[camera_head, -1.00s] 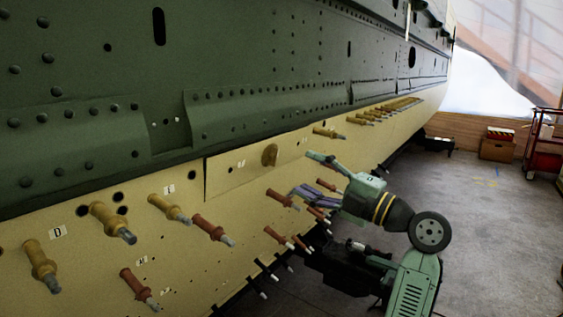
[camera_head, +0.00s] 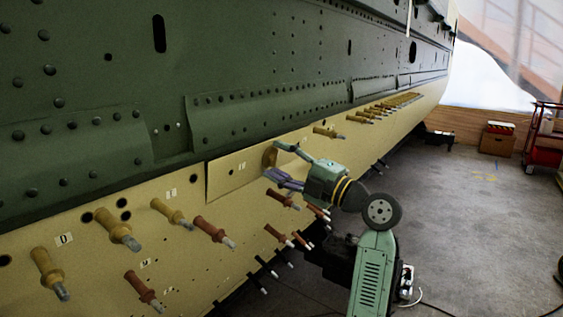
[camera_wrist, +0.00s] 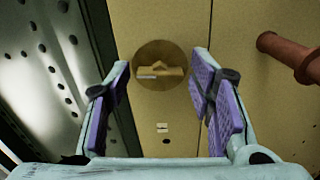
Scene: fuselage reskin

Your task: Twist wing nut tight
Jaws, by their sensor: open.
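The wing nut (camera_wrist: 162,68) is a round brass-coloured disc with a raised wing, set against the cream panel. In the wrist view it sits ahead of my gripper (camera_wrist: 166,90), between the two purple-padded fingers and beyond their tips. The fingers are open and apart, with nothing between them. In the head view the wing nut (camera_head: 269,156) shows at the panel's upper part, with my gripper (camera_head: 277,163) right beside it. One finger is above and one below. Contact cannot be told.
Brass and reddish pins, such as the reddish pin (camera_wrist: 292,56) at right in the wrist view, stick out from the cream panel (camera_head: 228,177). The dark green fuselage skin (camera_head: 240,75) lies above. Open floor (camera_head: 470,230) lies to the right.

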